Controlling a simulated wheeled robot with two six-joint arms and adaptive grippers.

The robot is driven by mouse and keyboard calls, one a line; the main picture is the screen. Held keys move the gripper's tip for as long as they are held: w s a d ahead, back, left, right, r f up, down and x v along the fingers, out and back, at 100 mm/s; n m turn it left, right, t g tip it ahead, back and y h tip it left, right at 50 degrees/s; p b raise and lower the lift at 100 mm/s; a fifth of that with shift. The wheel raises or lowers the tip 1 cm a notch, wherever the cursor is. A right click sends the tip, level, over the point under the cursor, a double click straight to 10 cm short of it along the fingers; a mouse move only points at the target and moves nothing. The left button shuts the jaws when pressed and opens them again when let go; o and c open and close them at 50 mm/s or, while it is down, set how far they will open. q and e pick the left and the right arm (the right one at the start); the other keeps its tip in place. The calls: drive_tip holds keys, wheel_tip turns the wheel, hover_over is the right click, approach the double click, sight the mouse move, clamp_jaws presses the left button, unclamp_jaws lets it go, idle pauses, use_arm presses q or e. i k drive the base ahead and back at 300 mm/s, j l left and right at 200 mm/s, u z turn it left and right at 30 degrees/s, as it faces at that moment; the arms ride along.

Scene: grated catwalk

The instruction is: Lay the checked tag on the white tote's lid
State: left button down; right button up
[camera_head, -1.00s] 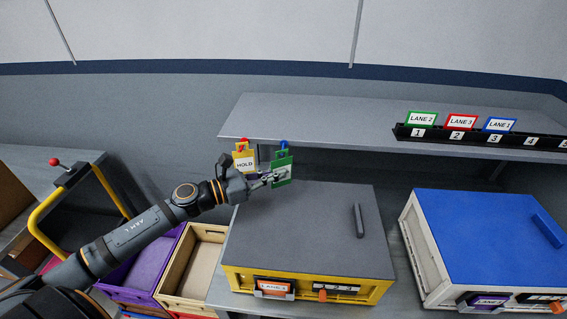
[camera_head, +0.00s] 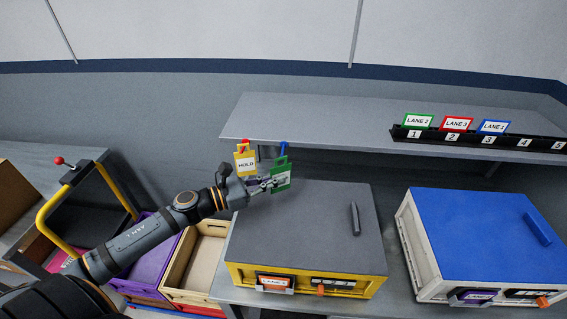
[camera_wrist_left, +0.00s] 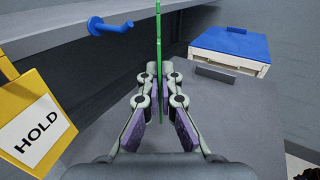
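A green-framed tag (camera_head: 281,178) is held between the fingertips of my left gripper (camera_head: 268,183). In the left wrist view the green tag (camera_wrist_left: 158,45) shows edge-on, upright between the closed-in fingers, clear of the blue hook (camera_wrist_left: 110,25). Its face shows a dark mark, too small to read surely. The white tote (camera_head: 420,250) stands at the right, with a flat blue lid (camera_head: 460,225) that has a raised bar handle. Its lid is bare of tags. My right gripper is not in view.
A yellow HOLD tag (camera_head: 245,163) hangs from a red hook beside my left gripper. A yellow tote with a grey lid (camera_head: 300,225) stands between my gripper and the white tote. A shelf (camera_head: 330,130) overhangs behind, with a numbered rack (camera_head: 470,138) of lane cards.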

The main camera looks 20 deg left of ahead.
sight(477, 228)
drive_tip(key=k+j, duration=0.35)
drive_tip(key=j, duration=0.15)
drive_tip(key=k+j, duration=0.4)
drive_tip(key=j, duration=0.1)
